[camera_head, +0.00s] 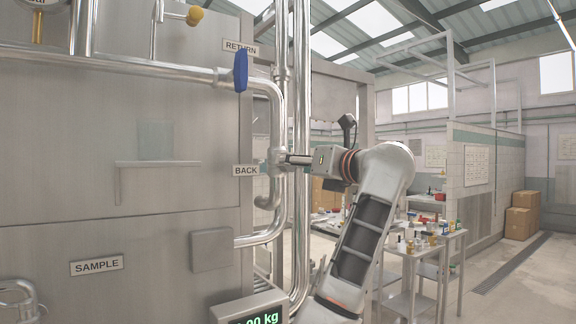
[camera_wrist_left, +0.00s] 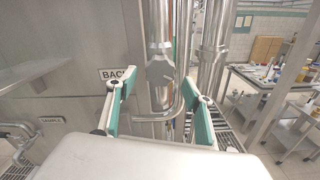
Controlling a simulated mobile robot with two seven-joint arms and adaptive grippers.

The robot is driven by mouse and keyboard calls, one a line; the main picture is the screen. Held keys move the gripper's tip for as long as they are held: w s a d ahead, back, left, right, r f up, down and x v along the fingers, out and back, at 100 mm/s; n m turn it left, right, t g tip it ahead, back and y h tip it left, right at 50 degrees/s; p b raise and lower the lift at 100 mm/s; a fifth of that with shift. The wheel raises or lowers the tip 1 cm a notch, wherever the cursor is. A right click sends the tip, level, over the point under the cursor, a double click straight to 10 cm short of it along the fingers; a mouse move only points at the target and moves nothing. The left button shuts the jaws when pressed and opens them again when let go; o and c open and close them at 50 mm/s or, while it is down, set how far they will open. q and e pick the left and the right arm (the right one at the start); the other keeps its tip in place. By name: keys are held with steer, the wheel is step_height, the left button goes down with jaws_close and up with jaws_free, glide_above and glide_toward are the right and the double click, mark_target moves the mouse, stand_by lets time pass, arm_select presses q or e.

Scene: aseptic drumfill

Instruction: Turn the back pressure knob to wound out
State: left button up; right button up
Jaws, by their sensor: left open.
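The BACK label (camera_head: 246,170) is on the steel panel, and it also shows in the left wrist view (camera_wrist_left: 117,74). Beside it, a grey faceted knob (camera_wrist_left: 160,73) sits on a vertical steel pipe. My left gripper (camera_head: 283,160) reaches that pipe from the right in the head view. In the left wrist view the green-padded fingers of this gripper (camera_wrist_left: 159,82) are spread apart, with the knob between their tips in the picture. I cannot tell whether they touch it. In the head view the gripper and pipework partly hide the knob. My right gripper is not in view.
A blue-handled valve (camera_head: 240,70) marked RETURN is above. A steel pipe (camera_head: 300,240) runs vertically close by the gripper. A weight display (camera_head: 252,310) is below. Tables with bottles (camera_head: 430,245) stand behind at the right, with open floor beyond.

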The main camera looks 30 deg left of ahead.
arm_select(q)
steer(key=shift+x, duration=2.2)
steer(key=shift+c, duration=0.4)
steer(key=c, duration=1)
steer(key=shift+c, duration=0.2)
